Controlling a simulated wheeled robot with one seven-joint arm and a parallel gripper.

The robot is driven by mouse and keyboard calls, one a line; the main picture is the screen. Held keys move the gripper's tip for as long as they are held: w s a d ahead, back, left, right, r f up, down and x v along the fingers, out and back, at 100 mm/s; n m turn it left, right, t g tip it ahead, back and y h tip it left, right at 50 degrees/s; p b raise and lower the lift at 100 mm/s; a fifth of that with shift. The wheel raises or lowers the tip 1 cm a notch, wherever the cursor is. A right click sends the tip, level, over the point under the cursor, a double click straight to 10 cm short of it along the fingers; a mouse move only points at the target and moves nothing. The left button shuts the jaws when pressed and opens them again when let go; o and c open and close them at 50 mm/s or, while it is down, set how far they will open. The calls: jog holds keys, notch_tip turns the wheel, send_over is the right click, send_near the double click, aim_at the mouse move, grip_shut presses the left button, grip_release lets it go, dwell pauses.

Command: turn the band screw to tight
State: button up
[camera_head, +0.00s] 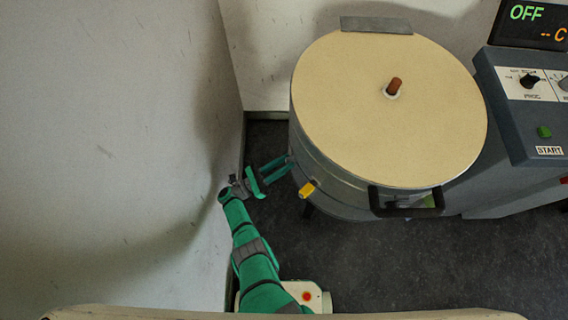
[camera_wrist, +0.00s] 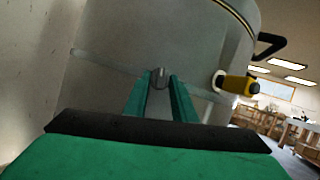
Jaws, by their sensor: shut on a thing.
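The round kiln (camera_head: 335,180) stands in the middle of the head view, its cream lid (camera_head: 350,120) down. A thin metal band (camera_wrist: 100,57) runs around its grey wall in the wrist view. The band screw (camera_wrist: 159,76), a small grey head, sits on that band between my fingertips. My gripper (camera_wrist: 159,82) is shut on the screw, its two green fingers on either side. In the head view my gripper (camera_head: 289,164) reaches the kiln's left side; the screw is hidden there. I cannot tell how tight the screw is.
A yellow peg (camera_head: 307,190) sticks out of the kiln wall just right of my gripper. A dark lid handle (camera_head: 406,211) juts out at the front. A white wall (camera_head: 120,130) stands close on the left. A control box (camera_head: 520,120) reading OFF is at right.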

jog(key=shift+w+m+g+h, duration=0.1)
jog(key=shift+m+g+h, duration=0.15)
jog(key=shift+m+g, duration=0.55)
jog(key=shift+w+m+g+h, duration=0.1)
jog(key=shift+m+g+h, duration=0.2)
jog(key=shift+m, duration=0.9)
jog(key=shift+c, duration=0.2)
jog(key=shift+m, duration=0.4)
jog(key=o, duration=0.7)
jog(key=shift+r, duration=0.1)
